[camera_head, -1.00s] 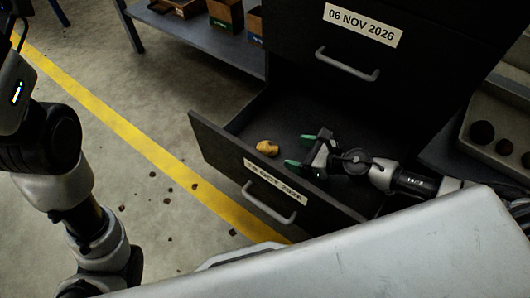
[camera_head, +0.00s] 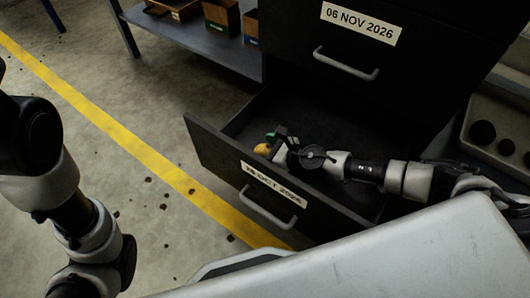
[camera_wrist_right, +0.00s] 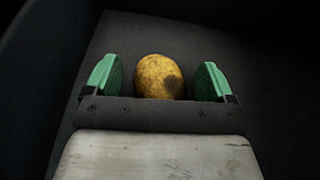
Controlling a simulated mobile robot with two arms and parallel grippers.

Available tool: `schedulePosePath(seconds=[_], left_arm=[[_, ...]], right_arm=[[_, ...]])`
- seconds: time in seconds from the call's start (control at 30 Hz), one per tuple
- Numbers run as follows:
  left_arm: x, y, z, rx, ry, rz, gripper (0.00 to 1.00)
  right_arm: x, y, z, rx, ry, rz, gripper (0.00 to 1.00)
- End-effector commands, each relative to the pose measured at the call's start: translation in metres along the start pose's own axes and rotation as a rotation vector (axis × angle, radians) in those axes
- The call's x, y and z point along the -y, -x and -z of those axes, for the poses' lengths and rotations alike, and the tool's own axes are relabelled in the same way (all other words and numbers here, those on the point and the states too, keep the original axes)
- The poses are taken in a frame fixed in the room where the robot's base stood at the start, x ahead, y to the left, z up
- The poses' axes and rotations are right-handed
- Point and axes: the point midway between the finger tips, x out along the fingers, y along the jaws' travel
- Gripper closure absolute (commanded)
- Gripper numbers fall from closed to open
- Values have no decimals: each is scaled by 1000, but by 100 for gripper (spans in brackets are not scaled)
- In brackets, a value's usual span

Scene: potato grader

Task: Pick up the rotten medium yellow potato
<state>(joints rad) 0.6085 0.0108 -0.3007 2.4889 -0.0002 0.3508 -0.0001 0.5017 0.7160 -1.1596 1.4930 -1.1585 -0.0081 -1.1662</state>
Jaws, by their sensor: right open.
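A yellow potato (camera_wrist_right: 160,77) with a dark patch on its right side lies on the floor of an open dark drawer (camera_head: 222,149). In the head view the potato (camera_head: 263,149) is partly hidden by my right gripper (camera_head: 272,142). In the right wrist view my right gripper (camera_wrist_right: 160,80) is open, with one green finger on each side of the potato. A gap shows between the potato and each finger. My left gripper is out of view; only part of the left arm shows at the left edge.
The drawer has a handle (camera_head: 268,205) and a label reading OCT 2026. A closed drawer above it is labelled 06 NOV 2026 (camera_head: 361,24). A shelf with small boxes (camera_head: 221,17) stands behind. Dark crumbs lie on the floor by the yellow line (camera_head: 130,140).

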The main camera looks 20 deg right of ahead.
Motion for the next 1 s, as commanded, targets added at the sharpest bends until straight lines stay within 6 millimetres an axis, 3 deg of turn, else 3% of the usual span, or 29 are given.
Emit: schedulePosePath(seconds=[0.23,0.57,1.0], left_arm=[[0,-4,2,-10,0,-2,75],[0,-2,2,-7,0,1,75],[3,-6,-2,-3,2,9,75]], right_arm=[[0,-1,0,0,-1,1,18],[0,-1,0,0,0,0,68],[0,4,-12,1,0,1,69]])
